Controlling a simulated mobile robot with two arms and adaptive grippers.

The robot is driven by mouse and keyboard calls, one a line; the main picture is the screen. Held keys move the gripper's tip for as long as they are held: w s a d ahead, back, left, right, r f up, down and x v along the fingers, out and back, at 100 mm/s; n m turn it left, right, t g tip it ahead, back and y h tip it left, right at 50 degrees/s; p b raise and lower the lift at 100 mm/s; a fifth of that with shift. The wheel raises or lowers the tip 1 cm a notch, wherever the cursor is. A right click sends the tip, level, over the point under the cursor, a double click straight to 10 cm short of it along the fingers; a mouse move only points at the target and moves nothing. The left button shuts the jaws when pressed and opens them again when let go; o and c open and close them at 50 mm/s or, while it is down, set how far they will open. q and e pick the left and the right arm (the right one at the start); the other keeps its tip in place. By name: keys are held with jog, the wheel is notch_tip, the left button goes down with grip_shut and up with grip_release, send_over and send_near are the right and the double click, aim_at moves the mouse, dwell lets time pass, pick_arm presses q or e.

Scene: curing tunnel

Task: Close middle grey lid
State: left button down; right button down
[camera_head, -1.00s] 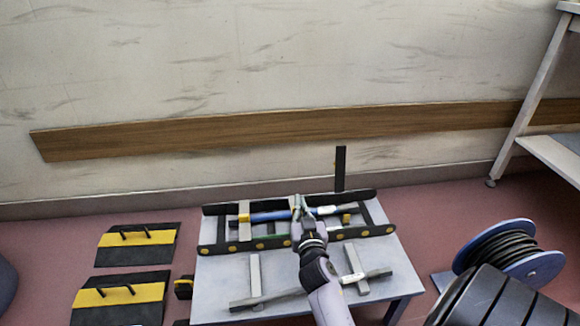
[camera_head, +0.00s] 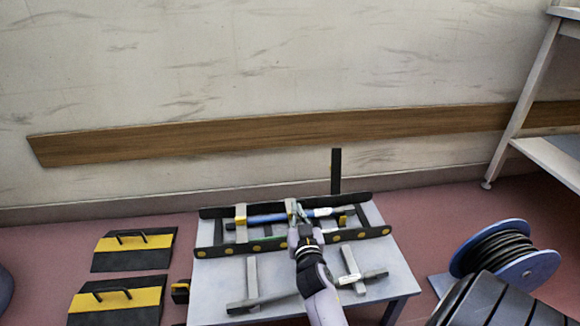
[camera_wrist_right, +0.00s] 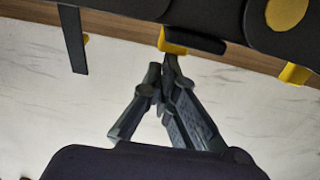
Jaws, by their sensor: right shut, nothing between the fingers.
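A long black tray (camera_head: 364,235) with yellow discs along its near wall stands on the table. A flat grey bar (camera_head: 241,222) lies across it at the left. A second grey piece (camera_head: 290,206), which looks like the middle grey lid, crosses the tray near its centre, partly hidden by my right gripper. A dark upright flap (camera_head: 336,171) stands at the right. My right gripper (camera_head: 301,212) is shut and empty, over the tray's middle; I cannot tell if it touches the grey piece. The right wrist view shows its closed fingers (camera_wrist_right: 166,70) near a yellow tab (camera_wrist_right: 172,42). My left gripper is out of view.
Hammer-like tools (camera_head: 252,275) (camera_head: 352,268) lie on the table's front. Blue-handled rods (camera_head: 267,218) lie in the tray. Black-yellow cases (camera_head: 134,246) (camera_head: 118,299) are on the floor at left, a cable reel (camera_head: 505,250) at right.

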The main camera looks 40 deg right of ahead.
notch_tip(320, 180, up, 10)
dwell(0.4)
